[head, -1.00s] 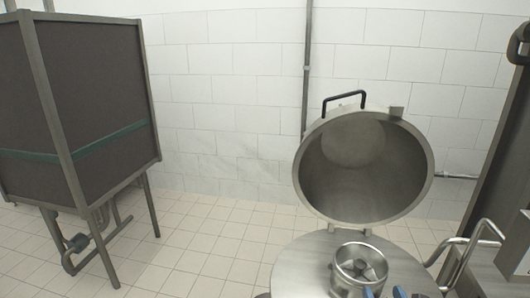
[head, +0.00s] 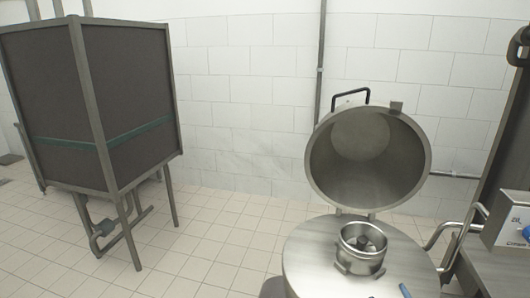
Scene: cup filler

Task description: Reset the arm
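Neither of my grippers can be made out in the head view. A round steel machine top (head: 315,258) stands at the lower right, with its large round lid (head: 420,165) tilted open behind it. The lid has a black handle (head: 352,92) on its upper rim. A small metal cup-like fitting (head: 362,250) sits on the machine top. A blue piece (head: 405,291) shows at the bottom edge, cut off by the frame; I cannot tell what it is.
A dark panelled cabinet (head: 130,95) on metal legs stands at the left. A bent metal rail (head: 445,230) and a control box (head: 508,225) with a blue knob are at the right. The tiled floor (head: 220,235) between cabinet and machine is clear.

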